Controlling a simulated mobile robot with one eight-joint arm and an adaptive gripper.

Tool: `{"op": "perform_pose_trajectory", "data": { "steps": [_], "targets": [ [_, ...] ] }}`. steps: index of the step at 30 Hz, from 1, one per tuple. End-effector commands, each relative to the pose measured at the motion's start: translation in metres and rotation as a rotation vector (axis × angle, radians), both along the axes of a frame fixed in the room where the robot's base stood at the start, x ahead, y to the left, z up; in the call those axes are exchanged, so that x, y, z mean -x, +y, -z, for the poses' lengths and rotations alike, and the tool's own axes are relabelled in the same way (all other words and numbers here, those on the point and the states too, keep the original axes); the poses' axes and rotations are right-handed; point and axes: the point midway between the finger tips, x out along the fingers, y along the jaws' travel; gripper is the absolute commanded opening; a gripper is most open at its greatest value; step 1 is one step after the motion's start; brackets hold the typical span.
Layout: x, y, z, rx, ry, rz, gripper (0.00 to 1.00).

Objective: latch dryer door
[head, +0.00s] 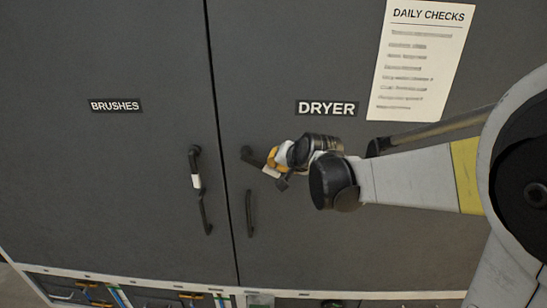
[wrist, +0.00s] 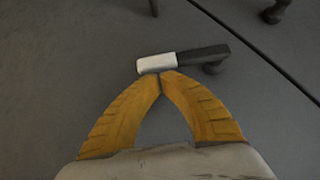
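The dryer door (head: 300,210) is the right grey panel, labelled DRYER, and looks flush with the door beside it. Its latch lever (head: 254,159) is black with a white sleeve. It slants down to the right from its pivot, near the door seam. In the wrist view the lever (wrist: 200,55) lies just beyond my fingertips, white sleeve nearest them. My gripper (head: 271,164) has yellow fingers; in the wrist view its fingertips (wrist: 160,77) meet at the sleeve's edge. They seem to touch it, without visibly enclosing it. My gripper partly hides the lever in the head view.
A fixed black pull handle (head: 249,213) sits below the lever. The left door, labelled BRUSHES (head: 116,105), has its own lever (head: 195,168) hanging down and a pull handle (head: 206,215). A checklist sheet (head: 420,60) is at upper right. Open cubbies (head: 90,292) run along the bottom.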

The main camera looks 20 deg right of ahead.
Motion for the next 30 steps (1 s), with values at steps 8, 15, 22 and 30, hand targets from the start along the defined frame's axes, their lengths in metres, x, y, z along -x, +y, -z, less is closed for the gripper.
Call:
{"op": "perform_pose_trajectory", "data": {
  "steps": [8,15,22,30],
  "targets": [
    [0.000,0.000,0.000,-0.003,-0.001,0.001,0.00],
    [0.000,0.000,0.006,-0.045,-0.014,0.001,0.00],
    [0.000,0.001,0.008,-0.074,-0.023,0.001,0.00],
    [-0.001,0.002,0.014,-0.122,-0.038,0.001,0.00]
  ]
}}
